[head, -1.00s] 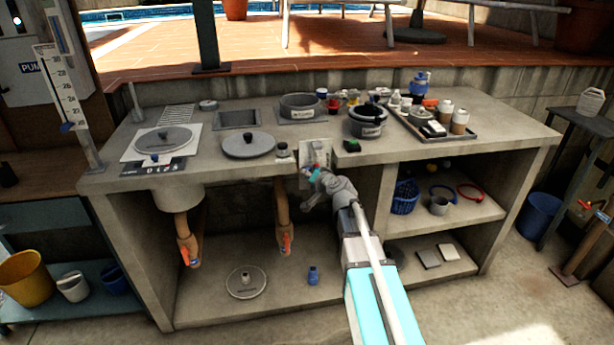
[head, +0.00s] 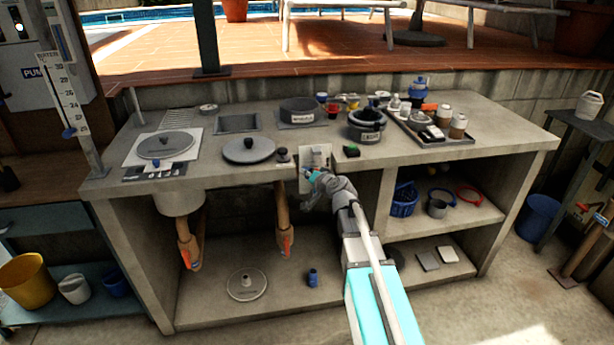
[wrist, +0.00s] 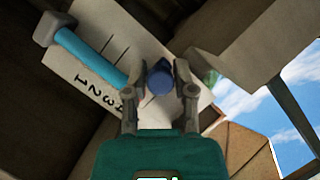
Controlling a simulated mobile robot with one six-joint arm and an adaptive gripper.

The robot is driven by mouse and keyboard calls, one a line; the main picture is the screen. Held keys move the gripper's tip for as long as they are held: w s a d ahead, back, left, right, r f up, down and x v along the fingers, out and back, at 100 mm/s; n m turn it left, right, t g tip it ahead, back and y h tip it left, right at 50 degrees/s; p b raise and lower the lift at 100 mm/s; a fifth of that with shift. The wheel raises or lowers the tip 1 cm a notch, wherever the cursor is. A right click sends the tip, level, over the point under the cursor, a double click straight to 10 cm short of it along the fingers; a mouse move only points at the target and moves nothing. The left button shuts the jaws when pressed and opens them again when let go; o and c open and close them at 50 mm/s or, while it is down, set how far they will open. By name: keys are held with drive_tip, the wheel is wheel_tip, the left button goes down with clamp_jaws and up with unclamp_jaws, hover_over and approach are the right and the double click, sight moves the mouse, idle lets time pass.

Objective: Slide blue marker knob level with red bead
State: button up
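The blue marker knob (wrist: 160,78) is in the middle of the wrist view, in front of a white scale card (wrist: 88,62) with black lines and numbers. A light blue tube (wrist: 88,55) lies along the card. My gripper (wrist: 161,63) has one finger on each side of the knob, with narrow gaps visible, so it looks open around it. I cannot make out the red bead for certain; the gripper and knob hide part of the card. In the head view my gripper (head: 310,174) is at the white card (head: 316,156) on the counter's front.
The concrete counter (head: 225,186) has a grey lid (head: 248,149), pots and a tray (head: 432,135) on top. Shelves below hold a blue basket (head: 404,199) and a small blue bottle (head: 312,278). An upright numbered gauge (head: 66,98) stands at the left.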

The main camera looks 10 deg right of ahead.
idle(0.4)
drive_tip(key=s+a+f+n+g, duration=0.2)
drive_tip(key=s+f+g, duration=0.25)
drive_tip(key=s, duration=0.25)
drive_tip(key=s+a+f+n+g, duration=0.3)
drive_tip(key=s+f, duration=0.2)
drive_tip(key=s, duration=0.2)
drive_tip(key=s+d+f+g+h, duration=0.2)
drive_tip(key=s+g, duration=0.1)
drive_tip(key=s, duration=0.5)
drive_tip(key=s+d+f+g+h, duration=0.1)
drive_tip(key=s+d+g+h, duration=0.25)
drive_tip(key=s, duration=0.35)
wheel_tip(320, 180, up, 21)
drive_tip(key=a+p, duration=0.1)
drive_tip(key=p, duration=2.1)
drive_tip(key=shift+s+n+y, duration=0.15)
drive_tip(key=shift+n+y, duration=0.15)
drive_tip(key=shift+y, duration=0.05)
